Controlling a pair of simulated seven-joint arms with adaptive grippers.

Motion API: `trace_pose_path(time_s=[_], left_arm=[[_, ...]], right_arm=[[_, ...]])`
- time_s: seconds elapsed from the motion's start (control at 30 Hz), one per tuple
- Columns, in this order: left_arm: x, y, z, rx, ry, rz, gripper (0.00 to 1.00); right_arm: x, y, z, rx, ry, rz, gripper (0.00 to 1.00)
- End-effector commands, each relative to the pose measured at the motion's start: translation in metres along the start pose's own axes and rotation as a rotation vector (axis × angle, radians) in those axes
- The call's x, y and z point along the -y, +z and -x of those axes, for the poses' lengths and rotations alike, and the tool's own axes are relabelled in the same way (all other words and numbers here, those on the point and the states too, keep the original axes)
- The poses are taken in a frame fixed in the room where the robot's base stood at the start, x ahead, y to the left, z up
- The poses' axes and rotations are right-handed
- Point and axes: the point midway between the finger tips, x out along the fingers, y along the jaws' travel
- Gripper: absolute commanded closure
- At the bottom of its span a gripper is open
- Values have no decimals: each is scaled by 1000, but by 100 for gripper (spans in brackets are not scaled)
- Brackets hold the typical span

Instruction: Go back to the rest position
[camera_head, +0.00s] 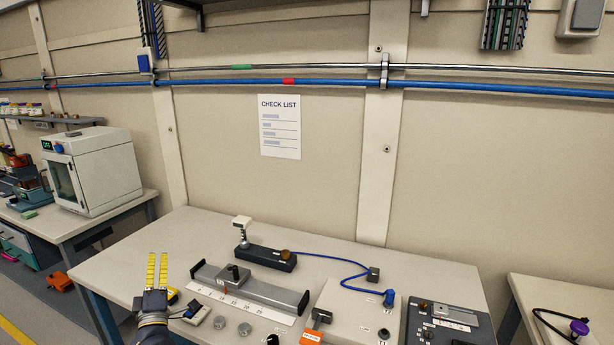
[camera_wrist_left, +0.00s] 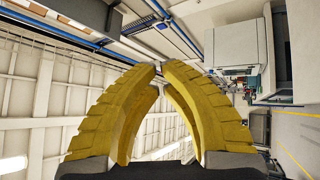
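My left gripper (camera_head: 157,258) is at the lower left of the head view, by the left end of the table. Its two yellow fingers point up the picture, with a gap between them and nothing held. My right gripper is in neither view.
The table (camera_head: 185,232) carries a rail device (camera_head: 250,290), a dark block (camera_head: 265,257) with a blue cable, a panel box (camera_head: 345,305) and a dark control box (camera_head: 450,325). A white oven-like cabinet (camera_head: 95,170) stands on the left bench. A checklist (camera_head: 280,127) hangs on the wall.

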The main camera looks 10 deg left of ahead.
Motion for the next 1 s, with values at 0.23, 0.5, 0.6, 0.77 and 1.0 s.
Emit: trace_pose_path(time_s=[0.23,0.5,0.6,0.77,1.0], left_arm=[[32,96,109,465,-126,-593,100],[70,127,259,935,-198,-1207,100],[78,118,312,1094,-211,-1412,100],[80,96,368,1272,-223,-1637,100],[75,66,418,1444,-231,-1845,100]], right_arm=[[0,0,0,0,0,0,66],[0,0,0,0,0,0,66],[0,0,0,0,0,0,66],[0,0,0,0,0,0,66],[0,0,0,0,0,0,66]])
